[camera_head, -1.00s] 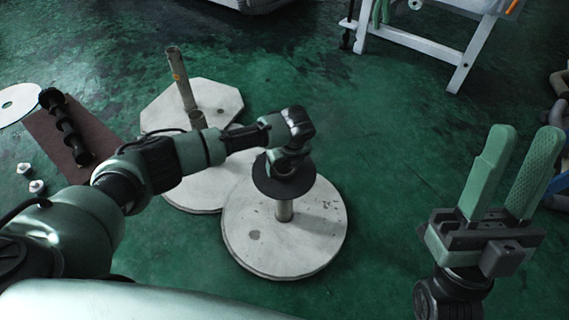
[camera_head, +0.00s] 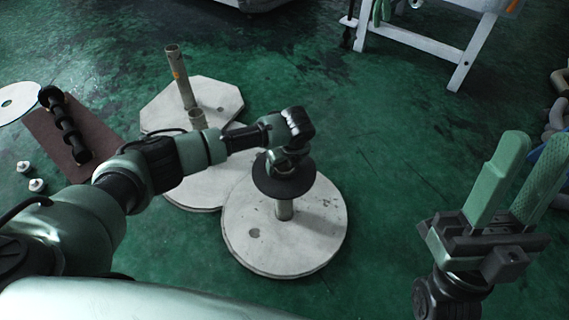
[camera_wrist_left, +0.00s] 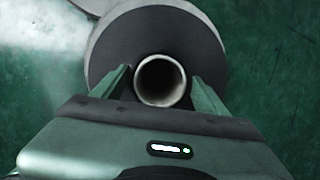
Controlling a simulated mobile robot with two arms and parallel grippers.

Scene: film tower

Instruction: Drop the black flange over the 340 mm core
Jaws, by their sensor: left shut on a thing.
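The black flange (camera_head: 284,188) is a flat dark disc, held roughly level by my left gripper (camera_head: 284,163). It is at the upper part of a pale upright core (camera_head: 284,209) on a round white base (camera_head: 315,245). The core shows below the disc, and bare base lies around it. In the left wrist view the flange (camera_wrist_left: 110,45) surrounds a pale round tube mouth (camera_wrist_left: 160,80), centred between the left gripper's fingers (camera_wrist_left: 160,85). Whether this is the core's top inside the hole is hard to tell. My right gripper (camera_head: 515,185) is open and empty.
A dark shaft (camera_head: 66,128) lies on a brown mat (camera_head: 92,148). A white-legged table (camera_head: 425,45) stands at the back right. Green floor between is clear.

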